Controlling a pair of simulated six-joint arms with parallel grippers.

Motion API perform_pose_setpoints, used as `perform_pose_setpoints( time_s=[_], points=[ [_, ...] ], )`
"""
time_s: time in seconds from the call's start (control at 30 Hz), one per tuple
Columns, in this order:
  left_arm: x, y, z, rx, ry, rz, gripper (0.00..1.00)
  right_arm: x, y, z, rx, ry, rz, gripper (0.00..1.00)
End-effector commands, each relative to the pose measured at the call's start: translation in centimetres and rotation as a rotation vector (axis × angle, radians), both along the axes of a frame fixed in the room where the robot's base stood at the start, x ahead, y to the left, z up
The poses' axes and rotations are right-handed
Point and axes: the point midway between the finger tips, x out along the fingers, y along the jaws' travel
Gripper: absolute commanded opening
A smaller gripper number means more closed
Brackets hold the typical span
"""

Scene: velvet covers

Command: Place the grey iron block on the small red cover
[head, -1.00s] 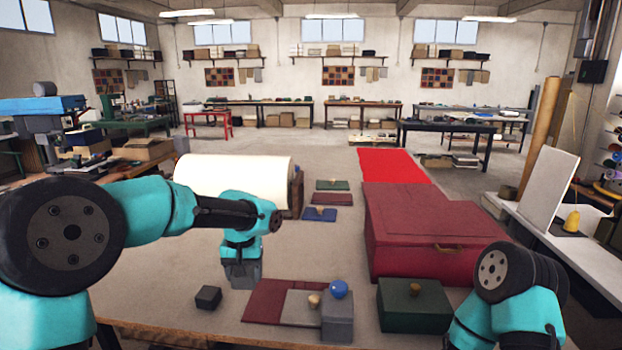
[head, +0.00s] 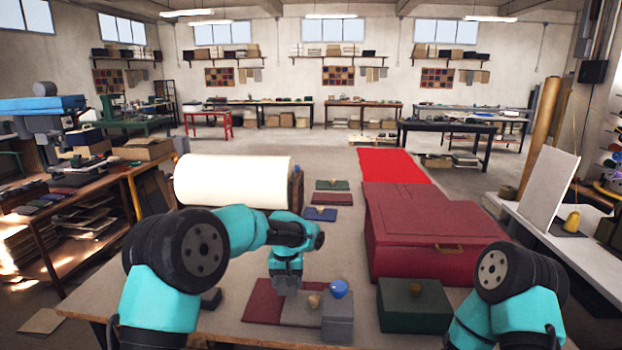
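A small dark grey block (head: 211,299) lies on the table, partly hidden behind my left arm. A flat dark red cover (head: 262,303) lies on the near table, beside a flat grey piece (head: 300,311) with a wooden knob. My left gripper (head: 287,291) points down over the seam between these two. Its fingertips are small and grey, and I cannot tell whether they are apart or hold something. Another small red cover (head: 332,199) lies further back. My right arm shows at the lower right, but its gripper is out of view.
A grey box (head: 338,324) with a blue ball (head: 338,289) on it and a green box (head: 414,308) with a knob stand at the front. A large red chest (head: 430,235) fills the right. A cream roll (head: 232,181) lies behind my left arm. Small green and blue covers lie further back.

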Motion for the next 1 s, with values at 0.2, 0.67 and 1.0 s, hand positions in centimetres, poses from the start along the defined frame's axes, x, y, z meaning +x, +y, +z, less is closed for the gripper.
perform_pose_setpoints(
  time_s=[0.2,0.67,1.0],
  points=[
    [0.0,0.0,0.2,0.0,-0.003,0.0,0.0,0.0,0.0,0.0,0.0,0.0,0.0,0.75],
    [-1.7,0.2,0.5,0.001,-0.004,0.18,0.0,0.0,0.0,0.0,0.0,0.0,0.0,0.75],
    [-5.2,0.6,1.0,0.003,-0.005,0.531,0.0,0.0,0.0,0.0,0.0,0.0,0.0,0.75]
  ],
)
